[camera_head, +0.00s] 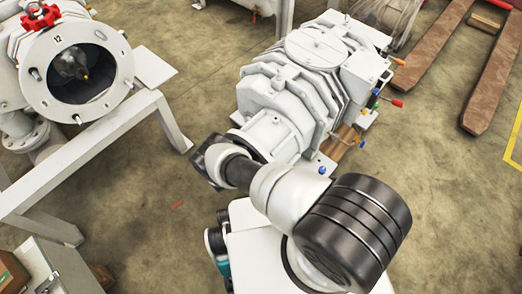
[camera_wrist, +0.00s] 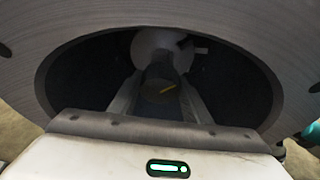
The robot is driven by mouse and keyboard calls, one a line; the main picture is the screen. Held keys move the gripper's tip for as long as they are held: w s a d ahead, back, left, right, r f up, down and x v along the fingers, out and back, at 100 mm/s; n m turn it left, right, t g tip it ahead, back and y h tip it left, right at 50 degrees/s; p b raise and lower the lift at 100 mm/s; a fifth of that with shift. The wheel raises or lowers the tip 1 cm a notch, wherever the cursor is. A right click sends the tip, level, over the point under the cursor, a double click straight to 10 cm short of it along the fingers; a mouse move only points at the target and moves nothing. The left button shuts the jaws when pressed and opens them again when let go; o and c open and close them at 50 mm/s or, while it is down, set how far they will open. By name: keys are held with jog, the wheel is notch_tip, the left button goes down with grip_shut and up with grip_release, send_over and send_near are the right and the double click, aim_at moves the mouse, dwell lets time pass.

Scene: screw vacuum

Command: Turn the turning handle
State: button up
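In the wrist view, my gripper (camera_wrist: 161,80) reaches into a dark round opening behind a wide grey flange (camera_wrist: 165,12). Its two fingers stand well apart. Between and beyond them is a dark rounded part with a yellow mark (camera_wrist: 166,89), which looks like the turning handle. A pale rounded body (camera_wrist: 155,42) with a short rod lies behind it. I cannot tell whether the fingers touch the part. In the head view, my arm covers the near end of the white pump (camera_head: 290,85), so the gripper's fingers and the handle there are hidden.
At the left stands a white housing with a round open flange (camera_head: 37,75), a red handwheel (camera_head: 40,17) and a metal frame (camera_head: 110,122). Small coloured levers (camera_head: 397,102) stick out on the pump's right. Brown beams (camera_head: 492,85) lie at the right. Bare floor (camera_head: 440,190) shows between.

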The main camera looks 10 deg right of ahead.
jog(key=shift+c, duration=1)
jog(key=m, duration=0.1)
jog(key=m+t, duration=0.1)
jog(key=shift+s+d+m+t+y, duration=0.1)
jog(key=shift+d+m+t+y, duration=0.1)
jog(key=shift+m+t+y, duration=0.15)
jog(key=shift+m, duration=0.35)
jog(key=o, duration=1.1)
jog(key=shift+a, duration=0.1)
